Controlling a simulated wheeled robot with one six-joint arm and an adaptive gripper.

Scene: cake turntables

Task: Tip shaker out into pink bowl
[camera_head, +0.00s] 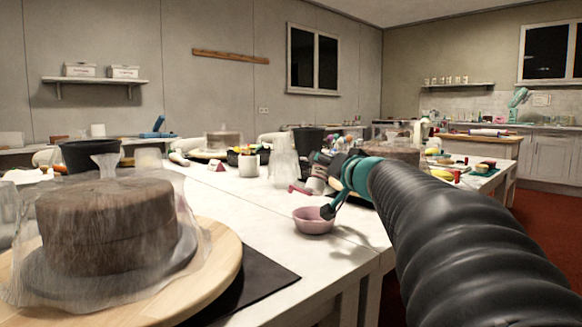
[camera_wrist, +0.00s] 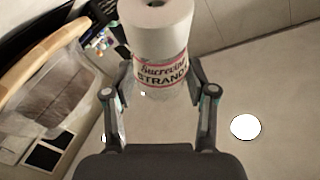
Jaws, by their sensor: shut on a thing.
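The pink bowl (camera_head: 314,221) stands on the white table near its right edge in the head view. My gripper (camera_head: 328,186) is just above and behind the bowl's rim, seen small and partly from behind my arm. It is shut on the shaker (camera_head: 318,177), which looks tilted there. In the wrist view the shaker (camera_wrist: 162,50) has a white top with a dark hole and a red-and-black label reading "STRANDS". The fingers (camera_wrist: 160,88) hold it from both sides. I cannot see whether anything falls from it, and the bowl's inside is mostly hidden.
A brown cake (camera_head: 110,225) under a clear cover sits on a wooden turntable (camera_head: 222,268) at the front left, with a black mat (camera_head: 262,278) beside it. A clear vessel (camera_head: 284,165) and white cup (camera_head: 249,165) stand behind the bowl. The table left of the bowl is clear.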

